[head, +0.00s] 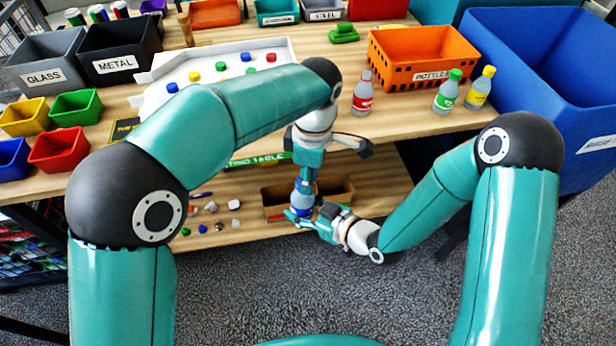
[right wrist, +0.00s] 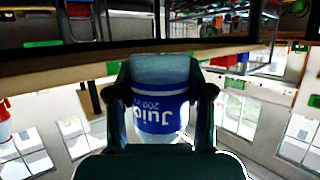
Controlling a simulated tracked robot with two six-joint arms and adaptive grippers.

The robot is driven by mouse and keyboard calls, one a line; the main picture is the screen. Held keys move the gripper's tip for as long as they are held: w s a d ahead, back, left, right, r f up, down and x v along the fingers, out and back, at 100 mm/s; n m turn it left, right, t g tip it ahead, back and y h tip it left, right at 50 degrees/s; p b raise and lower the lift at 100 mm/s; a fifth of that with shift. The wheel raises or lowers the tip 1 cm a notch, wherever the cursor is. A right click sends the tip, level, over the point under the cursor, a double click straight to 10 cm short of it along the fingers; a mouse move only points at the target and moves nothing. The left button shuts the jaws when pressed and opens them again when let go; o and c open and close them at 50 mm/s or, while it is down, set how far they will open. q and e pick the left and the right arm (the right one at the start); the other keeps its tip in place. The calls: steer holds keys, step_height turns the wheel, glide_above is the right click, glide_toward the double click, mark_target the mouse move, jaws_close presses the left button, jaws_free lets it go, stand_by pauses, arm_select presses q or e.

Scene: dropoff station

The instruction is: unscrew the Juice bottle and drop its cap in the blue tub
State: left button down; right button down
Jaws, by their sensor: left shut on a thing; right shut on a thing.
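The Juice bottle (right wrist: 160,108), clear with a blue label, is between the fingers of my right gripper (right wrist: 160,95) in the right wrist view. In the head view the bottle (head: 301,203) is upright in front of the table edge, gripped from the right by my right gripper (head: 318,217). My left gripper (head: 306,172) points down over the bottle's top, shut around it. The cap is hidden by its fingers, so I cannot tell whether it is loose. A small blue tub (head: 12,160) stands at the table's far left.
Red (head: 58,150), green (head: 76,107) and yellow (head: 24,117) tubs stand near the blue one. A white tray (head: 215,72) with coloured caps is behind my left arm. Several bottles stand by the orange crate (head: 425,55). A large blue bin (head: 550,60) is at right.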

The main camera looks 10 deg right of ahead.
arm_select(q)
steer(key=shift+n, duration=0.4)
steer(key=shift+s, duration=0.1)
steer(key=shift+a, duration=0.1)
steer(key=shift+r, duration=0.2)
steer(key=shift+r, duration=0.9)
steer(key=shift+r, duration=0.1)
